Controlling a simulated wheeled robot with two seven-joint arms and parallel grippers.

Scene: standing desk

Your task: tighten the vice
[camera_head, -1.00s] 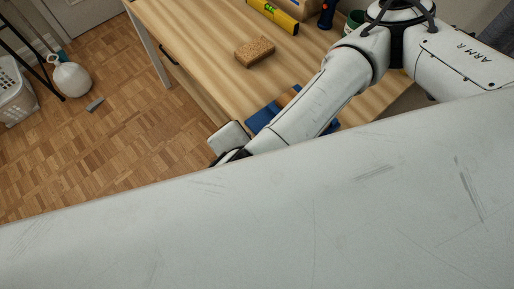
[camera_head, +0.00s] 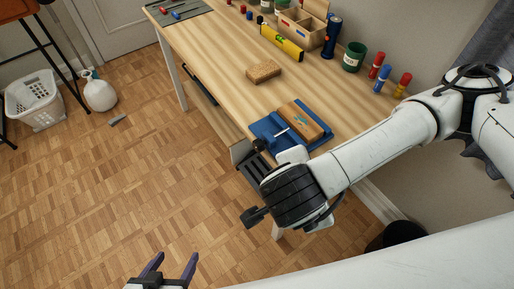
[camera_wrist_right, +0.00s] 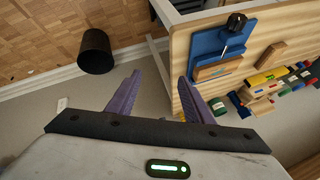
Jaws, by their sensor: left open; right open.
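The blue vice (camera_head: 265,128) sits at the front edge of the wooden workbench, with a tan wooden block (camera_head: 306,122) along it and a light metal screw. A black handle knob (camera_head: 258,145) is at its front end. The wrist view shows the vice (camera_wrist_right: 207,44) and its knob (camera_wrist_right: 236,22) at upper right. My left gripper (camera_head: 174,262) has spread purple fingers, is empty, and is low over the floor, apart from the vice. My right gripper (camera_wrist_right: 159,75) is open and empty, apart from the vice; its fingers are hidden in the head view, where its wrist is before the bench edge.
On the workbench (camera_head: 215,50) are a brown sponge-like block (camera_head: 264,72), a yellow level (camera_head: 282,43), a wooden organizer, a green can (camera_head: 354,57) and several markers. A dark bin (camera_wrist_right: 95,51) stands on the floor. The floor left of the bench is mostly open.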

